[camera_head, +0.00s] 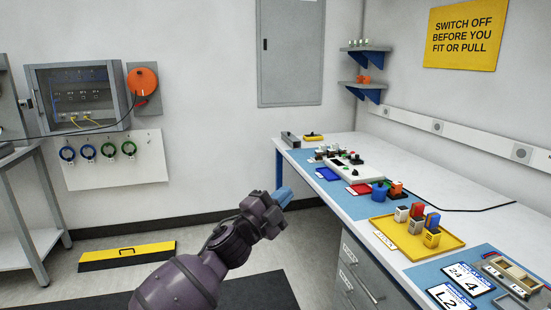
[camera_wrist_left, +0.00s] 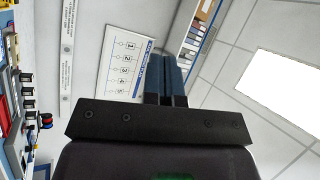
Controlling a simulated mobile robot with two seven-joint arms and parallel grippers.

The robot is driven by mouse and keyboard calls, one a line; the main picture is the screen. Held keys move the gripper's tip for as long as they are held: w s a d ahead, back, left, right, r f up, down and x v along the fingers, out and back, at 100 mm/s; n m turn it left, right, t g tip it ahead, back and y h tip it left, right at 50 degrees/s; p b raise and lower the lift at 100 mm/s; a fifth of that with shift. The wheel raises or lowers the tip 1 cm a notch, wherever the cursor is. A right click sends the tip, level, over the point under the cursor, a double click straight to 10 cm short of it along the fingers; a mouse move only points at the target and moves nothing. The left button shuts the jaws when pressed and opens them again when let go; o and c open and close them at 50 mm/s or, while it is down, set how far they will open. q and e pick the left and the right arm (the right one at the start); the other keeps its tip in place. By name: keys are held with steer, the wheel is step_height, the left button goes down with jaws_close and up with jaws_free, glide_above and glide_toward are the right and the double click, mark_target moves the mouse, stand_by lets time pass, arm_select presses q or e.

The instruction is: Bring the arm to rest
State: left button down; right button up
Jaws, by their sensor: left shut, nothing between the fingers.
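My left arm comes in from the bottom of the head view, purple and dark. Its gripper (camera_head: 284,197) is in the air in front of the workbench's (camera_head: 420,187) left edge, over the floor side. The blue fingers are shut with nothing between them. In the left wrist view the same gripper (camera_wrist_left: 167,72) shows its two blue fingers together, pointing toward a wall sign with numbered lines (camera_wrist_left: 126,62) and the ceiling. My right gripper is in neither view.
The bench carries a yellow tray (camera_head: 452,243) with several coloured blocks, a blue jar-like part (camera_head: 379,192), a white box with buttons (camera_head: 352,172) and number cards (camera_head: 467,276). A yellow bar (camera_head: 127,256) lies on the floor. Grey drawers (camera_head: 357,279) stand under the bench.

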arm_select(q)
steer(key=s+a+f+n+y+p, duration=0.2)
steer(key=s+a+f+n+y, duration=0.9)
steer(key=s+a+f+n, duration=0.65)
steer(key=s+a+f+n+g+y, duration=0.1)
steer(key=s+a+f, duration=0.2)
steer(key=s+f, duration=0.2)
steer(key=s+a+f+n+g+y+p, duration=0.1)
steer(key=s+a+f, duration=0.3)
steer(key=s, duration=0.7)
steer(key=s+a+f+n+g+y, duration=0.2)
steer(key=s+a+f, duration=0.2)
steer(key=s+f, duration=0.3)
steer(key=shift+s+a+f+g+y, duration=0.25)
steer(key=shift+s+f+g+y, duration=0.05)
steer(key=shift+s, duration=0.6)
